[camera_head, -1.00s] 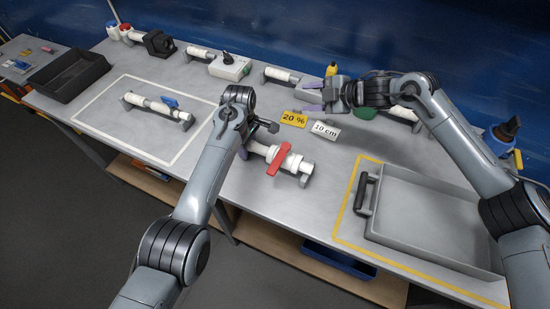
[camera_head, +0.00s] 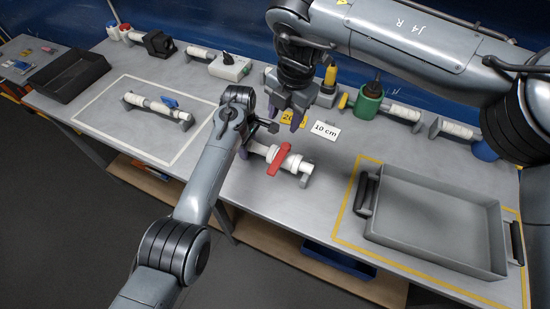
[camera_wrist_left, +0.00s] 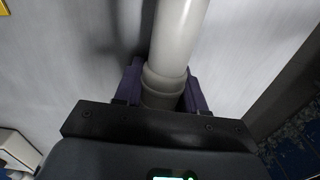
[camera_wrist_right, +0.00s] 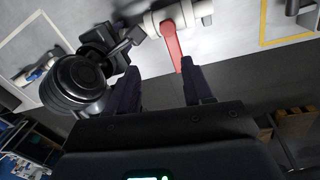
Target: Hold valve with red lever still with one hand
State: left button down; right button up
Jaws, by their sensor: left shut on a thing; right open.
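The valve with the red lever (camera_head: 279,159) is a white pipe piece on grey end supports, near the front middle of the table. My left gripper (camera_wrist_left: 163,88) is shut on the valve's white pipe (camera_wrist_left: 178,45), at its left end in the head view. My right gripper (camera_head: 295,118) is open and empty, above the table behind the valve and pointing down. In the right wrist view the red lever (camera_wrist_right: 171,45) shows beyond the open fingers (camera_wrist_right: 158,88), nearer the right finger.
A yellow card (camera_head: 290,117) and a "10 cm" card (camera_head: 325,131) lie behind the valve. A grey tray (camera_head: 440,214) stands at the right. A blue-lever valve (camera_head: 160,106) lies in the white-outlined area at left. More pipe pieces line the back.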

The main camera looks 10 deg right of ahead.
aim_at(275, 165)
jog(key=s+a+n+h, duration=0.1)
jog(key=s+a+n, duration=0.1)
jog(key=s+a, duration=0.15)
jog(key=shift+g, duration=0.4)
jog(key=f, duration=0.7)
jog(key=s+f, duration=0.1)
jog(key=f, duration=0.3)
jog(key=shift+d, duration=0.4)
grip_shut()
